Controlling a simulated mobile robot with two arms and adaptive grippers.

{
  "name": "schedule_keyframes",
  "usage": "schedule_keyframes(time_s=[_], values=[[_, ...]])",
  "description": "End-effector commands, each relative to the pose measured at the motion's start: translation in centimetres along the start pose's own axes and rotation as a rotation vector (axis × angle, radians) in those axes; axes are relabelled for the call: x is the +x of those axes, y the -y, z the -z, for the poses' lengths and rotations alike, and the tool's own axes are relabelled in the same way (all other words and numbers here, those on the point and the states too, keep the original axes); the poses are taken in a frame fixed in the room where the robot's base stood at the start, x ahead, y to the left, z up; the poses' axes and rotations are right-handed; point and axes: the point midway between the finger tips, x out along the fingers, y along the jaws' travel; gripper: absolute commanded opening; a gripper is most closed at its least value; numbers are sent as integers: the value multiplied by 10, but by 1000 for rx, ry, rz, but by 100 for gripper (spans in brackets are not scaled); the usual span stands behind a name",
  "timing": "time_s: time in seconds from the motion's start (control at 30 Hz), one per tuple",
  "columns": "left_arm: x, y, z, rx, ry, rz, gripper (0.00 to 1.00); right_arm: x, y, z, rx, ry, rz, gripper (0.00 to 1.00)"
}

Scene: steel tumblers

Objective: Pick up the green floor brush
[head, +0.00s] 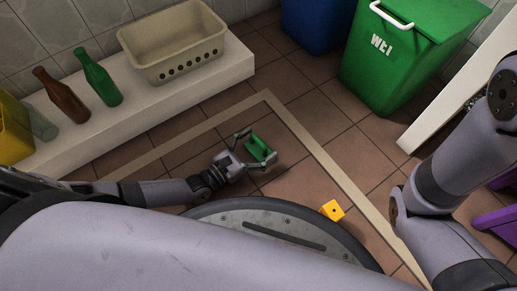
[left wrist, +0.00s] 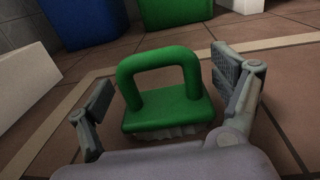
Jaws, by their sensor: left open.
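The green floor brush (head: 258,145) lies on the brown tiled floor inside the pale border strip. In the left wrist view the brush (left wrist: 168,110) stands upright on its pale bristles, with its arched green handle on top. My left gripper (head: 257,146) is open, with one finger on each side of the brush. In the left wrist view my left gripper's fingers (left wrist: 165,95) stand apart from the handle, with gaps on both sides. My right arm shows at the right of the head view, but its gripper is out of view.
A pale ledge (head: 150,112) at the left holds a beige basket (head: 172,52), a green bottle (head: 98,77) and a brown bottle (head: 61,97). A green bin (head: 392,62) and a blue bin (head: 316,24) stand behind.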

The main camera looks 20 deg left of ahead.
Motion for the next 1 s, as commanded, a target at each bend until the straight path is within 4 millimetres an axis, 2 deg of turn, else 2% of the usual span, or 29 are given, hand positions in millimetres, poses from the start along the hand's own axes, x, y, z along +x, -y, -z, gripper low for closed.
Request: schedule_keyframes(time_s=[0.13,0.83,1.0], values=[[0,0,-1,0,0,0,86,1,0,0,0,0,0,0],[-1,0,0,0,-1,0,40,0,0,-1,-1,1,0,0],[-1,0,0,1,0,-1,38,0,0,-1,-1,2,0,0]])
